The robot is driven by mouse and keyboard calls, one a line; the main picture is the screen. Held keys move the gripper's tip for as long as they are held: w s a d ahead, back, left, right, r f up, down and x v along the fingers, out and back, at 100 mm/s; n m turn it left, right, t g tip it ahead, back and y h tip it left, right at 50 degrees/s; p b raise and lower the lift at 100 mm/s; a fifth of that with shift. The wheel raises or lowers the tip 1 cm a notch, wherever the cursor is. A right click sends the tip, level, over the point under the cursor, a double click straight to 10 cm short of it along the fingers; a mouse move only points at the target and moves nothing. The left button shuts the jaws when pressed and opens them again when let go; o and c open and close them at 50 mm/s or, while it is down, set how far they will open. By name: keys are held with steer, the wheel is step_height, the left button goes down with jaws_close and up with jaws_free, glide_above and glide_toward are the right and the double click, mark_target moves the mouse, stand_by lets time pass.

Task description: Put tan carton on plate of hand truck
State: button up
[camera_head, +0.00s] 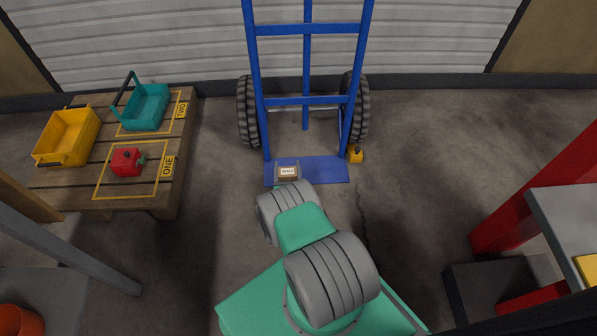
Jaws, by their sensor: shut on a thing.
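The blue hand truck stands upright against the shutter, with its flat blue plate (330,170) on the floor in front.
A red and grey rack (560,210) stands at right. Floor between is clear.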

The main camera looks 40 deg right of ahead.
steer(key=w+d+f+b, duration=0.2)
steer(key=f+b, duration=0.1)
steer(key=f, duration=0.1)
steer(key=w+d+f+b, duration=0.2)
steer(key=d+f+b, duration=0.1)
steer(key=f+b, duration=0.1)
steer(key=w+d+f+b, duration=0.3)
steer(key=f, duration=0.1)
steer(key=shift+r, duration=0.3)
steer(key=o, duration=1.7)
